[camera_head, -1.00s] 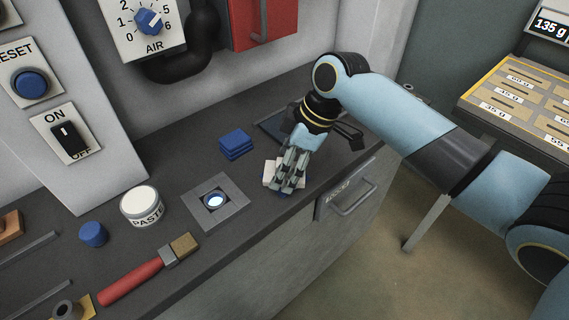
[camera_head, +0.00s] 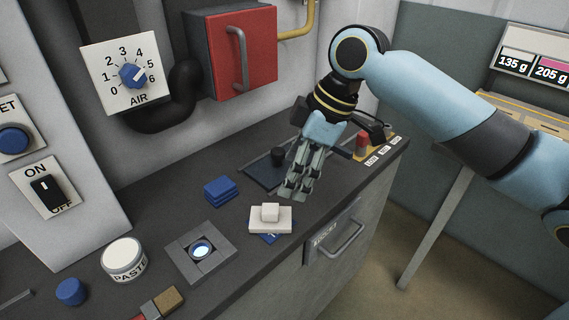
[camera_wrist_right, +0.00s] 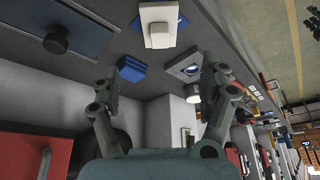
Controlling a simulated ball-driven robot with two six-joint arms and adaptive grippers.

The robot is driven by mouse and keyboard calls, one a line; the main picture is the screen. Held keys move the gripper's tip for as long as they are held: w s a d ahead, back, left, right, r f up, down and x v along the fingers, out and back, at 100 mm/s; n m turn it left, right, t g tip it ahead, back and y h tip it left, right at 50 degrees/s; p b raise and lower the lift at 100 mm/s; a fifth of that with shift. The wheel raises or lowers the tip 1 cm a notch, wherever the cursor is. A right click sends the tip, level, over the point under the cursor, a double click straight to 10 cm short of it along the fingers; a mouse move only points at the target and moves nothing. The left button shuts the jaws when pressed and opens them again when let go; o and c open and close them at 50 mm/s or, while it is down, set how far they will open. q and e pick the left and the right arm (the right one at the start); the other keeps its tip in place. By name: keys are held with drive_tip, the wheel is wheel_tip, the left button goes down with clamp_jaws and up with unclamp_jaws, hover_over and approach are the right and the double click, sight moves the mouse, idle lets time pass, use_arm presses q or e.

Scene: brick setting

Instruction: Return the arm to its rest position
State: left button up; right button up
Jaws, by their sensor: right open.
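My right arm comes in from the right in the head view. Its gripper (camera_head: 300,186) is open and empty above the dark bench, behind and a little right of a white block with a smaller white cube on top (camera_head: 270,217). In the right wrist view the two fingers of the right gripper (camera_wrist_right: 160,92) stand wide apart with nothing between them. The white block also shows in that view (camera_wrist_right: 160,14), clear of the fingers, on a blue piece. My left gripper is not in view.
A stack of blue plates (camera_head: 219,190), a grey square fixture with a lit centre (camera_head: 200,251) and a paste jar (camera_head: 124,259) stand on the bench. A dark plate with a black knob (camera_head: 278,156) lies behind the gripper. A red box (camera_head: 246,50) hangs on the wall.

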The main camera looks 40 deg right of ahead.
drive_tip(key=s+a+f+m+h, duration=0.1)
drive_tip(key=s+m+h, duration=0.1)
drive_tip(key=s+m, duration=0.45)
drive_tip(key=s+a+f+m+h, duration=0.1)
drive_tip(key=s+a+m+h, duration=0.15)
drive_tip(key=s, duration=0.75)
drive_tip(key=s+d+f+b, duration=0.2)
drive_tip(key=f+b, duration=0.2)
drive_tip(key=f, duration=1.4)
drive_tip(key=s+d+f+b, duration=0.1)
drive_tip(key=d+f+b, duration=0.15)
drive_tip(key=f, duration=1.55)
drive_tip(key=s+f+g+b, duration=0.1)
drive_tip(key=s+f+b, duration=0.4)
drive_tip(key=s+f, duration=1.2)
drive_tip(key=shift+s+f+m+g, duration=0.15)
drive_tip(key=shift+f+m+g, duration=0.2)
drive_tip(key=shift+f, duration=0.2)
